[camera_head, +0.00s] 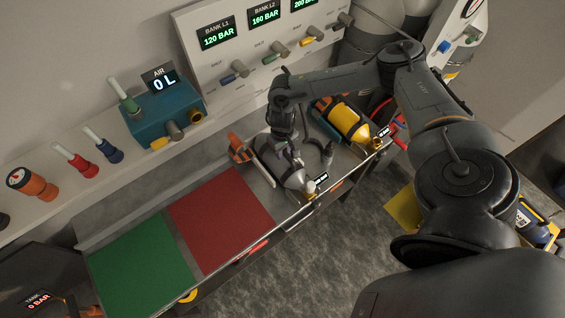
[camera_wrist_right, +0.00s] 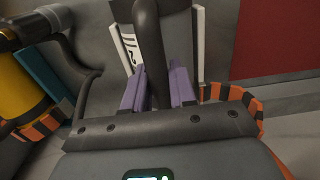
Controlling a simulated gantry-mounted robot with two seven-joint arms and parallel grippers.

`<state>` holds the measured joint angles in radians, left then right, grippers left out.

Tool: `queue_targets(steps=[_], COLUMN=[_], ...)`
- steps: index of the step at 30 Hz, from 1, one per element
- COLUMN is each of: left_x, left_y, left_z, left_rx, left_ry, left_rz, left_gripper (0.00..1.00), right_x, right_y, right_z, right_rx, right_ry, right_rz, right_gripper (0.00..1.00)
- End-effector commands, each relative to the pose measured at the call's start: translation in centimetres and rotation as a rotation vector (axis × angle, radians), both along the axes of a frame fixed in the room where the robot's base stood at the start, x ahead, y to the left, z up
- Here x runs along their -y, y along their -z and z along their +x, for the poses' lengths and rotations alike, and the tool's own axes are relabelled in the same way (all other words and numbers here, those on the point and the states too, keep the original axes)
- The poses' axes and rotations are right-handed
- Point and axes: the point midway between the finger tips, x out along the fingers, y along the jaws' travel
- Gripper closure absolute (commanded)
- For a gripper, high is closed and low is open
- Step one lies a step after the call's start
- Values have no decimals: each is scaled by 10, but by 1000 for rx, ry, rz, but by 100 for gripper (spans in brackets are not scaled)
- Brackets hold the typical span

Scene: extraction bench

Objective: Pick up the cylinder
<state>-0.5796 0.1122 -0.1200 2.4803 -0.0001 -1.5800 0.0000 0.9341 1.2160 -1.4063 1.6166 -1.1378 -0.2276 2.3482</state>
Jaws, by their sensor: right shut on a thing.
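A grey cylinder (camera_head: 295,180) lies on the bench in the head view, with a small display (camera_head: 320,178) at its near end. My right gripper (camera_head: 287,150) is above it and partly covers it. In the right wrist view the purple fingers (camera_wrist_right: 158,92) are closed around a dark curved handle (camera_wrist_right: 147,40). Whether the cylinder is lifted cannot be told. A second cylinder, yellow with black bands (camera_head: 345,118), lies to the right; part of it shows in the wrist view (camera_wrist_right: 20,85). My left gripper is not in view.
A red mat (camera_head: 220,215) and a green mat (camera_head: 140,262) lie clear on the left of the bench. Orange-and-black striped brackets (camera_head: 240,148) stand by the cylinders. A teal AIR box (camera_head: 165,118) and a gauge panel (camera_head: 255,45) are behind.

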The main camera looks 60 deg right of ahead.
Motion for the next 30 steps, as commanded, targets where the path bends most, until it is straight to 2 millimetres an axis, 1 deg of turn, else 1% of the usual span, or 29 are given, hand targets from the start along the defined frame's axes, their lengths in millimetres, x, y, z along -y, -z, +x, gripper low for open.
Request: queue_targets(steps=[1,7,11,24,30], left_x=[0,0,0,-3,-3], left_y=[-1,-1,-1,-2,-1], left_z=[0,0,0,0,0], left_rx=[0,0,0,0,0], left_ry=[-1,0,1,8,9], left_rz=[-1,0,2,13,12], left_gripper=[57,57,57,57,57], right_x=[0,0,0,0,9], right_y=[-3,-4,-10,-44,-52], right_z=[2,2,3,3,-13], right_rx=[6,6,7,8,4], right_ry=[1,1,1,0,1], right_rz=[1,1,1,1,0], right_gripper=[100,100,100,100,100])
